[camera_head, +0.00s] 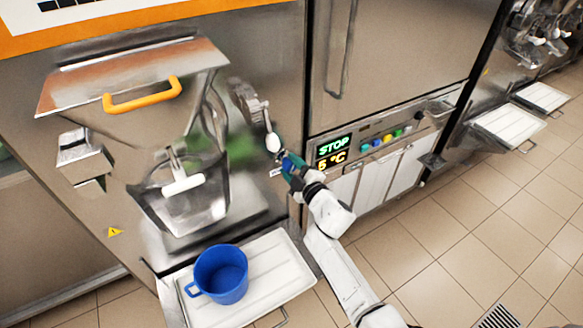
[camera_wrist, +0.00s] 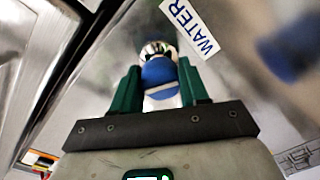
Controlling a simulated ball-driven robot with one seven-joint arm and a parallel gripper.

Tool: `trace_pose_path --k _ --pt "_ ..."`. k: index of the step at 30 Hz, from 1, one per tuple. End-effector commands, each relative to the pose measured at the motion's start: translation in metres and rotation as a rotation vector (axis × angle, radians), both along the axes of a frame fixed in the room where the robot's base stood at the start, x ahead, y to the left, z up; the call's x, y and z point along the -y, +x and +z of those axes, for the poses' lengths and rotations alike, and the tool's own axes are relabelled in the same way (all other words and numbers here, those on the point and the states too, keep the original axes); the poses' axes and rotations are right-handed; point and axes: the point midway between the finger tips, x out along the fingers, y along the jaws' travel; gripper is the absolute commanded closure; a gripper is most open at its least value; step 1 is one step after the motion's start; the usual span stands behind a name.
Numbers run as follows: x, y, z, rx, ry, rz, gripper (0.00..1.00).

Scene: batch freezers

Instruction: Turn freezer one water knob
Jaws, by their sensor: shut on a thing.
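The water knob shows in the wrist view as a blue and white piece (camera_wrist: 160,72) between my two green fingers. A white label reading "WATER" (camera_wrist: 190,27) is just beyond it, on the metal front. My gripper (camera_wrist: 160,85) is shut on the knob. In the head view my gripper (camera_head: 289,166) is at the right part of the left freezer's front (camera_head: 275,60), and a bit of blue shows at its fingertips. The fingers hide most of the knob there. A white-tipped metal lever (camera_head: 272,142) is just above and left of my gripper.
A blue mug (camera_head: 221,274) stands on a white tray (camera_head: 272,262) below the freezer's dispensing hatch (camera_head: 182,190). A cabinet with a lit "STOP" display (camera_head: 334,147) is right of my gripper. Open tiled floor (camera_head: 450,250) lies at lower right.

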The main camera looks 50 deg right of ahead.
Motion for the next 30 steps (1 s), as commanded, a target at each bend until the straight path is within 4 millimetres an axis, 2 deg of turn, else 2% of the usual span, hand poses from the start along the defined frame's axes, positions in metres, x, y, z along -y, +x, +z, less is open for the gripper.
trace_pose_path --k 9,10,17,26,30 --pt "-0.002 0.0 0.0 0.0 -0.001 0.004 0.86" --pt "-0.002 0.0 0.0 0.0 0.0 0.004 0.54" --pt "-0.001 0.0 0.0 0.0 0.0 0.001 0.32" --pt "-0.001 -0.003 0.0 0.0 0.001 0.0 0.31" --pt "-0.004 -0.017 0.001 -0.001 0.002 0.0 0.31"
